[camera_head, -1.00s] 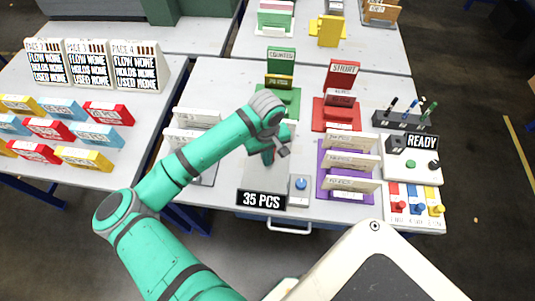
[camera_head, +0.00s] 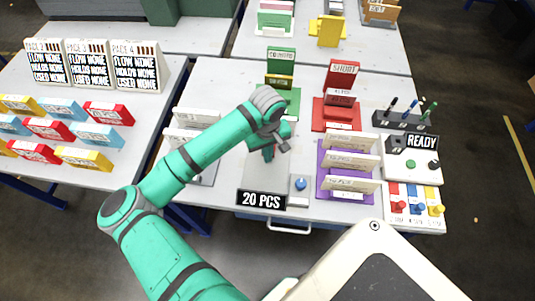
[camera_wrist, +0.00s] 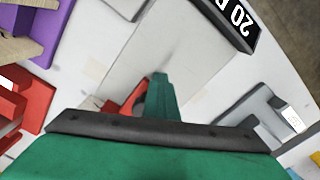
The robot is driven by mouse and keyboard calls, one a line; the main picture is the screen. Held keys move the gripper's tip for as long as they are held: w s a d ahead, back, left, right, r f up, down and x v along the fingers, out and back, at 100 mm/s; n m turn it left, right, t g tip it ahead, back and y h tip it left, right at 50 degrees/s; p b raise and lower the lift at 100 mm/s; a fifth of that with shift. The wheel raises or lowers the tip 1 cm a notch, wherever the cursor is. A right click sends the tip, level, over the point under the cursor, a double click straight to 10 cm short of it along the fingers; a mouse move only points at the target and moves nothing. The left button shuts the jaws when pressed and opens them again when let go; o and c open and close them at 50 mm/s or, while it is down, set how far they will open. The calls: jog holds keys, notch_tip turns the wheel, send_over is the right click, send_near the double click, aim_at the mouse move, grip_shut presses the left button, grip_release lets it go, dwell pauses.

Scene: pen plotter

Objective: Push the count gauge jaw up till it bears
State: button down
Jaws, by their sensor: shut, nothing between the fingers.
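The count gauge's display (camera_head: 262,200) reads 20 PCS at the front of the middle table, and its end shows in the wrist view (camera_wrist: 238,22). Behind it lies the gauge's pale flat bed (camera_head: 262,178), which also fills the middle of the wrist view (camera_wrist: 165,45). My gripper (camera_head: 268,155) is shut and empty, pointing down over the far part of the bed. In the wrist view my closed green fingertips (camera_wrist: 160,80) have a red piece (camera_wrist: 130,97) close beside them, perhaps the jaw. My gripper hides most of it, and I cannot tell whether they touch.
A grey box with a blue button (camera_head: 300,184) stands right of the display. A purple rack of cards (camera_head: 325,187) and a red stand (camera_head: 333,117) are to the right, a green stand (camera_head: 291,97) behind. White card holders (camera_head: 184,141) stand left.

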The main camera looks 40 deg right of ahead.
jog(key=shift+w+r, duration=0.1)
dwell(0.3)
notch_tip(320, 180, up, 9)
dwell(1.1)
dwell(0.4)
